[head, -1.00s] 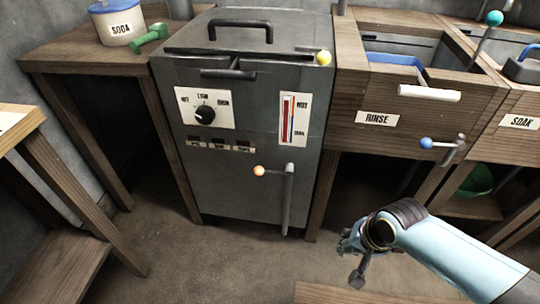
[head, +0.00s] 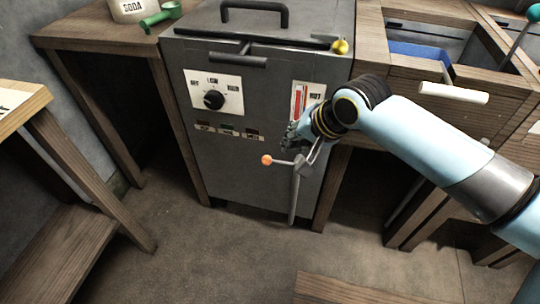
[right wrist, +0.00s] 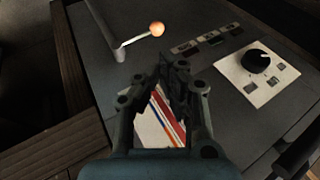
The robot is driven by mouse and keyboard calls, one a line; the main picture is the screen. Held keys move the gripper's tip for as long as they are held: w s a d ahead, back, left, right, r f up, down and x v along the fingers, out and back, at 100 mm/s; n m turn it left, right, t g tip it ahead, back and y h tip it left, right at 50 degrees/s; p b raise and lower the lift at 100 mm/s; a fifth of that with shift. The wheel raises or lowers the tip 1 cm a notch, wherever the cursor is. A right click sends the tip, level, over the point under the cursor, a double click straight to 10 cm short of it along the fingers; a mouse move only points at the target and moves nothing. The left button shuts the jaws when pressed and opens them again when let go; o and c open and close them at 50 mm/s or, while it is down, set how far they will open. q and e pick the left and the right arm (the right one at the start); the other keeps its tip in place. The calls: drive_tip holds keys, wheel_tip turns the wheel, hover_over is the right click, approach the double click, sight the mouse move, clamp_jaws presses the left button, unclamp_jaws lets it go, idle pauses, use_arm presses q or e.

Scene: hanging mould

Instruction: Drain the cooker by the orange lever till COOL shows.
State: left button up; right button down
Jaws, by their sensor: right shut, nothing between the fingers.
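The grey cooker (head: 240,180) stands in the middle of the head view. Its orange-knobbed lever (head: 266,160) points left from the top of a vertical pipe (head: 294,200) on its front. The knob also shows in the right wrist view (right wrist: 157,29), beyond my fingertips. The gauge (head: 300,95) shows a red strip near HOT; my gripper hides its lower end in the head view. My right gripper (head: 288,138) is shut and empty, in front of the cooker just below the gauge and above the lever, apart from the knob. My left gripper is not in view.
A dial (head: 213,100) and small dark label windows sit left of the gauge. A lid handle (head: 255,8) and yellow knob (head: 340,46) are on top. The wooden sink bench (head: 450,110) stands right, a side table (head: 100,35) left.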

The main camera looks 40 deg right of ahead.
sight(266, 159)
drive_tip(key=b+x, duration=0.5)
drive_tip(key=x, duration=0.7)
drive_tip(key=shift+f, duration=0.35)
drive_tip(key=shift+w+f+b, duration=0.3)
drive_tip(key=shift+w+b, duration=0.05)
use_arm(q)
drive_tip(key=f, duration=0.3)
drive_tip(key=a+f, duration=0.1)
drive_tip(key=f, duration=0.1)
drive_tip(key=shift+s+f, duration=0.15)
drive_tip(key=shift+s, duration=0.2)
use_arm(e)
drive_tip(key=shift+a, duration=0.1)
